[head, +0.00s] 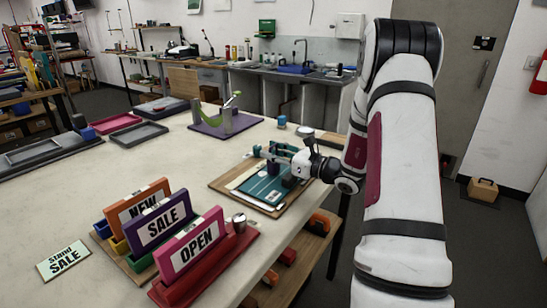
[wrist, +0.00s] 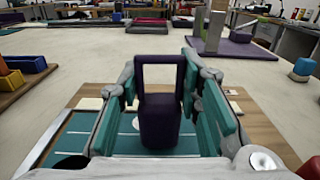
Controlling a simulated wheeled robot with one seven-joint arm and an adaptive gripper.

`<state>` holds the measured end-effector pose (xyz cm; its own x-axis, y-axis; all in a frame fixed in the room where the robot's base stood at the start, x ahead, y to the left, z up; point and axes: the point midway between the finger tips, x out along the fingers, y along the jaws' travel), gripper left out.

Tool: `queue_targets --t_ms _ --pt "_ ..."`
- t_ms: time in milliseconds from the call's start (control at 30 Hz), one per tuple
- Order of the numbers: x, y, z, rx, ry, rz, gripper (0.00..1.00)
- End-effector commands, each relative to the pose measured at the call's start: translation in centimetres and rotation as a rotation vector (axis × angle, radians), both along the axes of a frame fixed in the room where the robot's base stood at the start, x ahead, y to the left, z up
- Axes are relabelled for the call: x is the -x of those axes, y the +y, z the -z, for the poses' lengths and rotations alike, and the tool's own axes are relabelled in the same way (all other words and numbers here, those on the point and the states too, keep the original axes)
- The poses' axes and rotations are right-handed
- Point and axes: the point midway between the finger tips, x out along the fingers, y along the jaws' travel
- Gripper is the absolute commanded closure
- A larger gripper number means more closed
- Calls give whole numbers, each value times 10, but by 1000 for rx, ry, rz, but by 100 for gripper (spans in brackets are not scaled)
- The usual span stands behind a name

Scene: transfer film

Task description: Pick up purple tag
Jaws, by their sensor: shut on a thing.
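The purple tag (wrist: 160,122) is a dark purple block with an open square loop at its top. In the wrist view it stands upright between the teal pads of my gripper (wrist: 163,105), which is shut on it. In the head view the tag (head: 273,168) shows small and dark at my gripper (head: 278,158), over the teal board (head: 262,191) on a wooden tray (head: 222,183). I cannot tell whether its lower end touches the board.
Sign holders with NEW, a purple SALE (head: 160,226) and OPEN (head: 194,243) stand at the table's near edge. A stand card (head: 63,260) lies to their left. A green clamp-like piece on a purple base (head: 222,125) stands behind the tray. The table's middle is clear.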

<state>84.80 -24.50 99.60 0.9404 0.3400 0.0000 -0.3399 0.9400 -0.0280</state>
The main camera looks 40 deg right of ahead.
Motion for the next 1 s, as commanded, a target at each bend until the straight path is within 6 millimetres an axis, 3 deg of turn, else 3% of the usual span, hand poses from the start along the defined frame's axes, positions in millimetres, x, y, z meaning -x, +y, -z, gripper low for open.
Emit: queue_targets --t_ms 300,700,1000 --pt "5 -3 -35 2 0 3 92" --pt "87 -38 -42 1 0 5 92" --pt "133 -57 -46 1 1 3 92"
